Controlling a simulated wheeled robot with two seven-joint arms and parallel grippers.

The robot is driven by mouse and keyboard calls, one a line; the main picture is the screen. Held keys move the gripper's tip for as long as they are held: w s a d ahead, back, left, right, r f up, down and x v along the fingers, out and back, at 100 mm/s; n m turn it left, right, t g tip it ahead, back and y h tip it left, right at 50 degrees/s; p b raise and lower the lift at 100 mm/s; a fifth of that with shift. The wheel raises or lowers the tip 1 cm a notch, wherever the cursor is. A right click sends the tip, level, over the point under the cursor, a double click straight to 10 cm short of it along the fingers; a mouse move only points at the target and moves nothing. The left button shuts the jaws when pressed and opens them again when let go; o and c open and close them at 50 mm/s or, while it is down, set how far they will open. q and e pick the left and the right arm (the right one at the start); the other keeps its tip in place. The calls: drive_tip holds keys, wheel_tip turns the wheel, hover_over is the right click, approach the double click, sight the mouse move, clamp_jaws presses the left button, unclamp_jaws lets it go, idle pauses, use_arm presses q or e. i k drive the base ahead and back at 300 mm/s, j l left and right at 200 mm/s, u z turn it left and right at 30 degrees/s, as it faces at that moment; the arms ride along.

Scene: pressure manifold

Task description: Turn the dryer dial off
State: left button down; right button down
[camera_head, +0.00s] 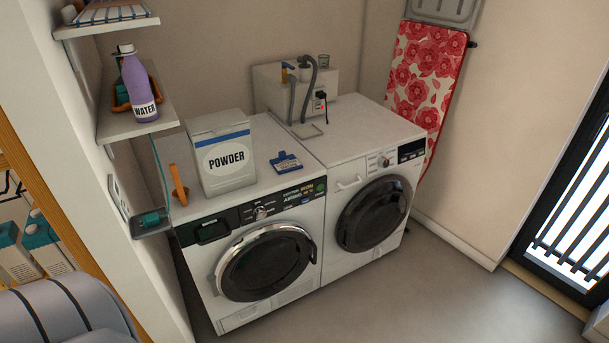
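Two white front-loading machines stand side by side against the back wall. The left machine (204,273) has a black control panel with a silver dial (261,213) near its middle. The right machine (337,267) has a silver dial (385,162) left of a small dark display. I cannot tell from labels which one is the dryer. Both round doors look closed. The pointer positions of the dials are too small to read. Neither of my grippers is in view.
A powder box (226,160) and a blue item (286,162) are on the left machine. Shelves at left hold a purple water bottle (139,88). A flowered ironing board (425,70) leans behind the right machine. The floor (430,290) in front is clear.

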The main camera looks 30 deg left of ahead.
sight(260, 212)
drive_tip(key=j+u, duration=0.15)
drive_tip(key=u, duration=0.9)
